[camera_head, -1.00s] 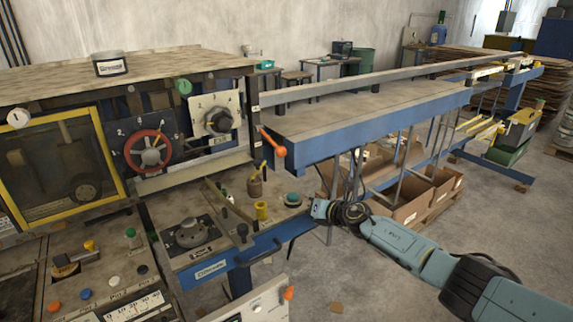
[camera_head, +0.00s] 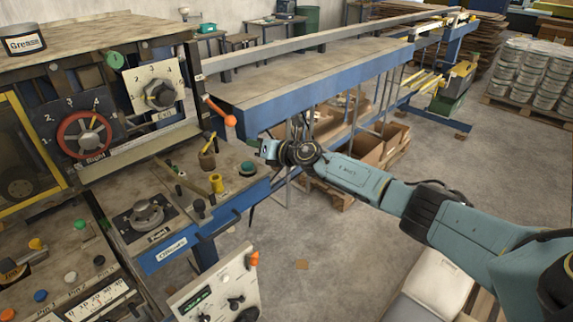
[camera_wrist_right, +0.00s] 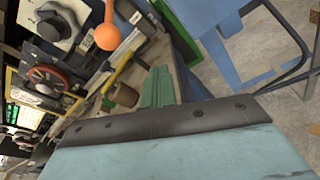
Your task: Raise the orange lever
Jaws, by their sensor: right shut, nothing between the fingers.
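The orange lever (camera_head: 218,111) is fixed to the right end of the machine's upper frame. It slopes down to the right and ends in a round orange knob. The knob (camera_wrist_right: 107,36) also shows in the right wrist view, above and left of the fingers. My right gripper (camera_head: 266,150) is below and to the right of the knob, with a gap between them. Its teal fingers (camera_wrist_right: 157,88) are together with nothing between them in the right wrist view. My left gripper is not in view.
A blue-edged bench (camera_head: 320,81) runs back to the right behind the gripper. A small panel with an orange switch (camera_head: 253,259) stands in front. Open floor lies at the right.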

